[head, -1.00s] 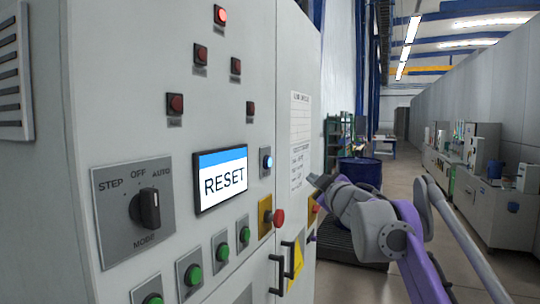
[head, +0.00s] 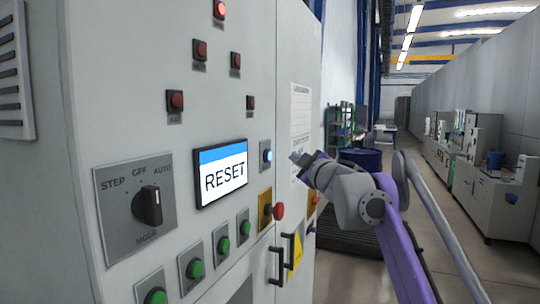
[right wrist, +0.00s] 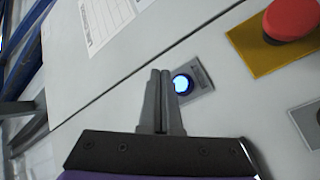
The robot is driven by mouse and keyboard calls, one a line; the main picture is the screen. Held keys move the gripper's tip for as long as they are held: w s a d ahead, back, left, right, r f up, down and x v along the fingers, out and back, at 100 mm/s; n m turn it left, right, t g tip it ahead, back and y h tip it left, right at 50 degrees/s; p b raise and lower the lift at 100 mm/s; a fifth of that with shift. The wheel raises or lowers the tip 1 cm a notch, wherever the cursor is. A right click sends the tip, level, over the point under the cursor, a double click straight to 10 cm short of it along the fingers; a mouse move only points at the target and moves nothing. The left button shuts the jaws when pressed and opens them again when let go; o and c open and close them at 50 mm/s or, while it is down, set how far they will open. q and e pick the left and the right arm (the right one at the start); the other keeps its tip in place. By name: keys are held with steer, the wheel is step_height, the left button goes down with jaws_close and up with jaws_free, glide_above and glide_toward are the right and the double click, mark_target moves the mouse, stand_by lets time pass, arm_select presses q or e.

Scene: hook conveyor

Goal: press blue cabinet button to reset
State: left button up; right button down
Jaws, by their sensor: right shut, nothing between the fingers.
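The blue button (head: 267,155) glows on a small grey plate on the cabinet front, just right of the RESET screen (head: 221,173). In the right wrist view the lit blue button (right wrist: 181,84) is just right of the fingertips. My right gripper (head: 298,158) is to the right of the button in the head view, apart from it. In the right wrist view my right gripper (right wrist: 160,72) has its two fingers together with nothing between them. The gap between fingertips and cabinet is hard to judge. My left gripper is not in view.
A red mushroom button (head: 278,211) on a yellow plate is below the blue button. Green buttons (head: 223,246), a mode knob (head: 148,206) and black door handles (head: 279,265) are also on the cabinet (head: 120,110). The aisle floor lies open to the right.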

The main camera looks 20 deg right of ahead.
mark_target(269, 156)
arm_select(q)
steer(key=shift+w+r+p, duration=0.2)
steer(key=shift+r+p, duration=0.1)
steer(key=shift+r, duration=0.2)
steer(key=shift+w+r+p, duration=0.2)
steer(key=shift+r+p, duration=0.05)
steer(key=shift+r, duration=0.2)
arm_select(e)
steer(key=w+a, duration=0.2)
steer(key=w, duration=0.1)
steer(key=shift+a, duration=0.3)
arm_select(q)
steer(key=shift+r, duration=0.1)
arm_select(e)
steer(key=shift+w, duration=0.1)
stand_by(0.7)
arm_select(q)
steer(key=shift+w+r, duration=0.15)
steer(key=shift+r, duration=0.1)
arm_select(e)
steer(key=shift+w+a, duration=0.25)
steer(key=shift+w, duration=0.1)
steer(key=shift+s, duration=0.15)
